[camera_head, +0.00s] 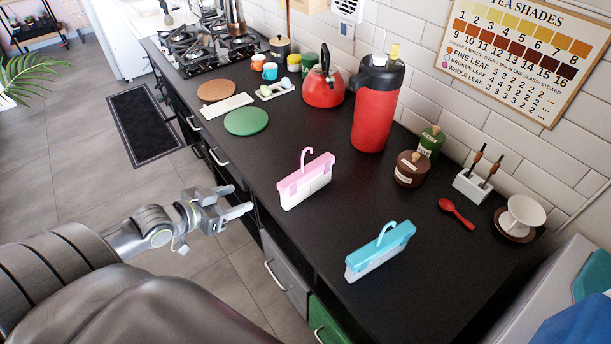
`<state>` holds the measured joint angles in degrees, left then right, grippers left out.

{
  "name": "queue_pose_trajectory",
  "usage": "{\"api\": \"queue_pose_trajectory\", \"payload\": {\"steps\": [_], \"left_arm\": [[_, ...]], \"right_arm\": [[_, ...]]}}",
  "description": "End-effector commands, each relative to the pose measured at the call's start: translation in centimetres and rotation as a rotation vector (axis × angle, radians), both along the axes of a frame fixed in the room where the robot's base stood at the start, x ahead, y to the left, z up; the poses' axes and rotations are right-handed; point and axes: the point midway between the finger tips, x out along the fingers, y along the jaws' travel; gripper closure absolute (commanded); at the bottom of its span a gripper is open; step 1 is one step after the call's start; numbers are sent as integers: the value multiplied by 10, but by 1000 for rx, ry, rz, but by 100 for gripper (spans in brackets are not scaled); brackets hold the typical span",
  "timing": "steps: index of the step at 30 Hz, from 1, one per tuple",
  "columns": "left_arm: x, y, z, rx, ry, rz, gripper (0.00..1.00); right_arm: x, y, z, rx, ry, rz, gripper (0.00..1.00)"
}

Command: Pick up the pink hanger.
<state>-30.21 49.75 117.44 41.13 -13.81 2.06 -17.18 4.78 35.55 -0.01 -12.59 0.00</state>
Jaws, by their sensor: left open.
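The pink hanger (305,181) stands upright on the black counter (262,178). It has a pink top with a hook pointing up and a white lower part. My left gripper (243,201) is open and empty. It is to the left of the pink hanger, apart from it, and appears to be off the counter's front edge. A similar blue hanger (380,250) with a white lower part stands nearer on the counter. My right gripper is not in view.
A red and black flask (377,110), a red kettle (323,88) and a brown jar (410,169) stand behind the pink hanger. A green round mat (246,121) lies farther along the counter. A red spoon (457,213) lies to the right. Counter around the pink hanger is clear.

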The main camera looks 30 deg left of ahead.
Motion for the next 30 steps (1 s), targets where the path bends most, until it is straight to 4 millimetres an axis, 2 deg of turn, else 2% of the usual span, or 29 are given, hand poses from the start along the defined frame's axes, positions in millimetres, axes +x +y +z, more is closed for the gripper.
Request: {"api": "queue_pose_trajectory", "payload": {"steps": [1,3,7,16,24,30], "left_arm": [[-1,-11,16,-8,-11,-32,45],[-2,-20,27,-21,-18,-58,45],[1,-29,32,-32,-28,-79,45],[42,-43,16,-38,-31,-78,45],[83,-56,-1,-36,-29,-77,45],[102,-61,-10,-32,-27,-78,45]], "right_arm": [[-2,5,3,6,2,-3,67],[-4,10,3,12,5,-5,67],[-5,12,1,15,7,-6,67],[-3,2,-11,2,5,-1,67],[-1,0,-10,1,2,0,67],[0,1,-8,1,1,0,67]]}}
